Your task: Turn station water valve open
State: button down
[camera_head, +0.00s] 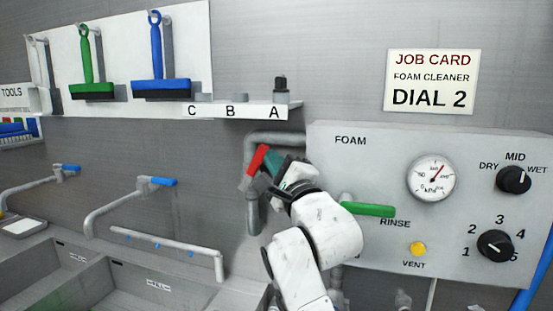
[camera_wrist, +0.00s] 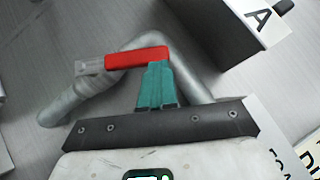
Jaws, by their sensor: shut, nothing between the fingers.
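The station water valve has a red lever handle (camera_head: 257,158) on a grey bent pipe (camera_head: 252,214), left of the foam panel. In the head view the handle slants from upper right to lower left. In the wrist view the red handle (camera_wrist: 137,57) lies across the pipe (camera_wrist: 82,98), with a grey block at its left end. My gripper (camera_head: 271,165) is at the handle's right side. Its teal fingers are shut with nothing between them. In the wrist view the fingertips (camera_wrist: 155,66) are against or just short of the handle's lower edge near its right end; contact is unclear.
The foam panel (camera_head: 385,248) is close right of my arm, with a green rinse lever (camera_head: 368,210) sticking out. A shelf (camera_head: 258,111) marked A, B, C overhangs the pipe. Blue-handled taps (camera_head: 163,182) and sink basins (camera_head: 145,285) are at left.

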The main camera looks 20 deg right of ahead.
aim_at(264, 150)
jog(key=shift+a+r+p, duration=0.1)
jog(key=shift+r+p, duration=0.05)
jog(key=shift+p, duration=0.15)
jog(key=r+n+p, duration=0.1)
jog(key=p, duration=0.1)
jog(key=w+a+n+g+p, duration=0.1)
jog(key=p, duration=0.1)
jog(key=shift+a+r+g+y, duration=0.1)
jog(key=shift+r+g+y, duration=0.2)
jog(key=shift+r, duration=0.1)
jog(key=shift+w+a+n+p, duration=0.1)
jog(key=shift+a+n+p, duration=0.15)
jog(key=shift+n+p, duration=0.05)
jog(key=shift+w+a+r, duration=0.25)
jog(key=shift+w+a, duration=0.1)
jog(key=shift+a, duration=0.1)
jog(key=shift+w+a+r, duration=0.2)
jog(key=shift+w+a, duration=0.15)
jog(key=shift+a, duration=0.1)
jog(key=shift+r, duration=0.1)
jog(key=shift+d, duration=0.1)
